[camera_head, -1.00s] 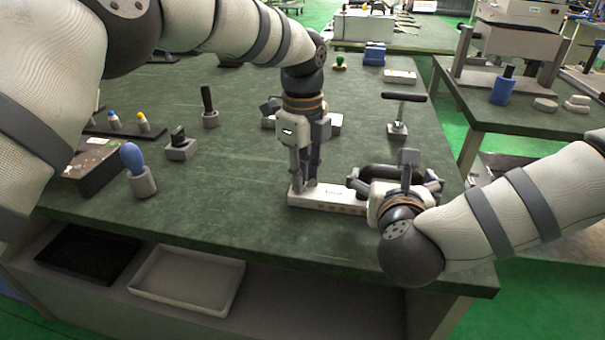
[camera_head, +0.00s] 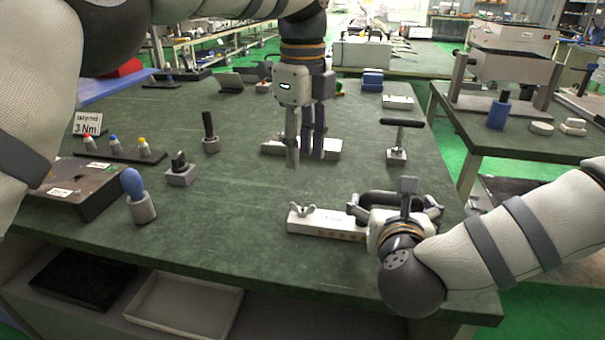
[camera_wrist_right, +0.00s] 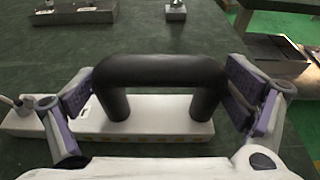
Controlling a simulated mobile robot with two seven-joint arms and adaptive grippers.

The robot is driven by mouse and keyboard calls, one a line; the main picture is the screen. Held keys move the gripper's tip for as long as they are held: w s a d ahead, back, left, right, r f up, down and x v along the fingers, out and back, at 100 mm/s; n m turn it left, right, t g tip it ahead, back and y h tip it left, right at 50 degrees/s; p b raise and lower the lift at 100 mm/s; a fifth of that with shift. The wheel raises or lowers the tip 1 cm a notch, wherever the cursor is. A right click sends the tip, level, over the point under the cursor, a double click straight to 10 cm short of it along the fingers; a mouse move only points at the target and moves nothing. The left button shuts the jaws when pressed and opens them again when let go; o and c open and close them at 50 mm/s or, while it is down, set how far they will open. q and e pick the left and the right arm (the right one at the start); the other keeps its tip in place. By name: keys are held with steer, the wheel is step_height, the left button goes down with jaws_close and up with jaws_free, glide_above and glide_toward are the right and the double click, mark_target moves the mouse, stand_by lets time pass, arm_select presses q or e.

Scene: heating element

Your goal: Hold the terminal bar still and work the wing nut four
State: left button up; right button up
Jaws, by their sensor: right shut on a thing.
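The terminal bar (camera_head: 328,223) is a white bar lying near the front right of the green table; it also shows in the right wrist view (camera_wrist_right: 155,132). A wing nut (camera_head: 302,209) stands on its left end, wings up. My right gripper (camera_head: 402,200) is at the bar's right part, shut on its black arched handle (camera_wrist_right: 160,70), with a finger at each side. My left gripper (camera_head: 304,163) points down, raised behind and above the wing nut and clear of it. Its fingers are close together, seen nearly edge-on, with nothing visible between them.
A second white bar (camera_head: 272,147) lies behind my left gripper. A T-handled tool (camera_head: 398,140) stands at the right.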

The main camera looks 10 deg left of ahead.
steer(key=shift+f, duration=0.1)
steer(key=o, duration=1.6)
